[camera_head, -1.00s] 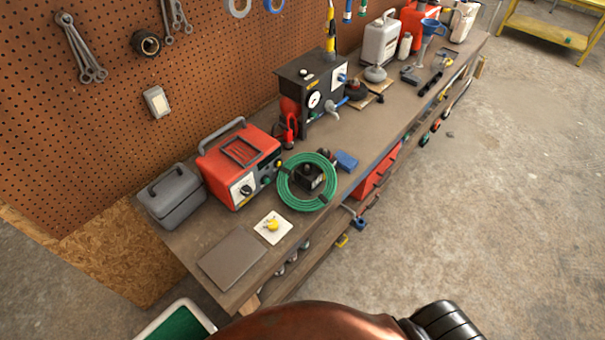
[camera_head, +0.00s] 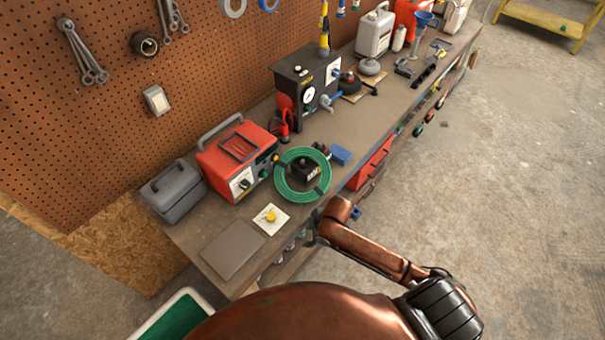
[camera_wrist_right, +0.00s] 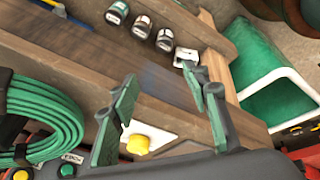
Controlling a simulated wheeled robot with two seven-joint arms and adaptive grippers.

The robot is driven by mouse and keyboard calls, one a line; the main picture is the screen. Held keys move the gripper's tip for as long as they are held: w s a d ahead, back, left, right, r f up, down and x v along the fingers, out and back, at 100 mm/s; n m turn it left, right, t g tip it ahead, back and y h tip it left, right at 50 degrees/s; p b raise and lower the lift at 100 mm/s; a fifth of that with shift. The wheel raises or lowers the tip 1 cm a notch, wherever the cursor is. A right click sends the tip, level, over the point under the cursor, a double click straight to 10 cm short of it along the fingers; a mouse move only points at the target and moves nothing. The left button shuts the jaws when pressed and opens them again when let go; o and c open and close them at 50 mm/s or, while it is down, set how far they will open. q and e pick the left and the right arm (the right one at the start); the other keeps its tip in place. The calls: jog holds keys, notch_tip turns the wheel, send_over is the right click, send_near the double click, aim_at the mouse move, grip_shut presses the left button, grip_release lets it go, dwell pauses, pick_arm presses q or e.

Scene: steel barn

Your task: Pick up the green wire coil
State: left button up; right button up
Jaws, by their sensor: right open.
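The green wire coil (camera_head: 281,180) lies on the workbench near its front edge, looped around a small black box (camera_head: 304,170). In the right wrist view the coil (camera_wrist_right: 42,100) shows at the left, partly cut off by the frame. My right gripper (camera_wrist_right: 160,105) is open, with green finger pads apart and nothing between them. In the head view it (camera_head: 313,232) is mostly hidden by my arm, at the bench's front edge, nearer the camera than the coil and not touching it. My left gripper is not in view.
A red power unit (camera_head: 232,157) stands left of the coil, a blue block (camera_head: 341,155) right of it. A white plate with a yellow knob (camera_head: 271,218) and a flat grey panel (camera_head: 232,249) lie nearer. A black gauge box (camera_head: 306,92) stands behind. Bare bench lies beyond the blue block.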

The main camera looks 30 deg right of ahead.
notch_tip(320, 180, up, 3)
jog(key=n, duration=0.1)
jog(key=n+g+h, duration=0.1)
jog(key=n+h, duration=0.1)
jog(key=n, duration=0.5)
send_near(320, 188)
jog(key=x, duration=0.3)
jog(key=a+x, duration=0.1)
jog(key=x, duration=0.1)
jog(key=shift+s+f, duration=0.1)
jog(key=shift+d+p+x, duration=0.2)
jog(key=shift+x, duration=1.7)
jog(key=shift+d+p+x, duration=0.2)
jog(key=shift+x, duration=1.7)
jog(key=shift+c, duration=0.5)
grip_shut()
